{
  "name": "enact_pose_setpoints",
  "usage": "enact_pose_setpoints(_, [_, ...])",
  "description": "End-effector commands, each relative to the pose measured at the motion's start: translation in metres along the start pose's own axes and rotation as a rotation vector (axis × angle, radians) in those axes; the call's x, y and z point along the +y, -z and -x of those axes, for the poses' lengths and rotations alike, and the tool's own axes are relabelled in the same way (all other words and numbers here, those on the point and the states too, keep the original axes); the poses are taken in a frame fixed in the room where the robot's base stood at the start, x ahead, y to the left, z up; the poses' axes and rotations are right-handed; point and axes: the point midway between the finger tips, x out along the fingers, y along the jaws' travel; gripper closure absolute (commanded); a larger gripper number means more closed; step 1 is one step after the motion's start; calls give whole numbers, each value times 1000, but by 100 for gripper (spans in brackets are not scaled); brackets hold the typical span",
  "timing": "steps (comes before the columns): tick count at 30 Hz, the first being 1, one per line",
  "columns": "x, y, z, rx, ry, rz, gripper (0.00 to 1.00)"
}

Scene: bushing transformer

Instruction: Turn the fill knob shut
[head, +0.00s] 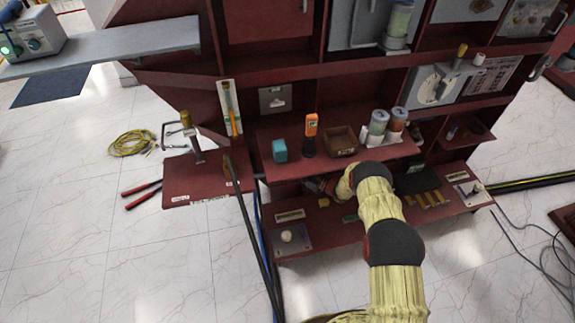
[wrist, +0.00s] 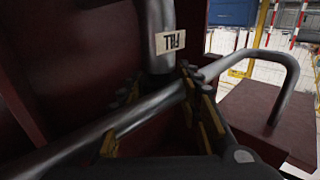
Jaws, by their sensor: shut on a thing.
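A thick grey upright stem (wrist: 168,25) with a pale label (wrist: 170,42) shows in the wrist view. The label's letters look upside down and seem to read FILL. My gripper (wrist: 158,92) has its dark, yellow-edged fingers on both sides of the stem's lower end, shut on the fill knob there. The knob's own shape is mostly hidden by the fingers and a grey bar, so its turn angle cannot be told. In the head view my gripper (head: 318,186) is small and dark, reaching left into the low gap of the dark red rack.
A grey bar (wrist: 70,148) crosses close by the fingers, and a bent grey handle (wrist: 285,62) stands at the right. The red shelf (head: 350,150) above my gripper holds a teal block, an orange-topped device, a brown bin and jars. Dark hoses (head: 250,225) hang left.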

Motion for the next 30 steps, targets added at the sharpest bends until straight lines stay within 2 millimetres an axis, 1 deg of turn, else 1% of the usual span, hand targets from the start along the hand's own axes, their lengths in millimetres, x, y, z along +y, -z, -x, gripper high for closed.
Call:
enact_pose_setpoints(8, [-2,2,0,-3,-178,-3,91])
enact_pose_setpoints(30, [-4,-1,-4,0,-871,0,91])
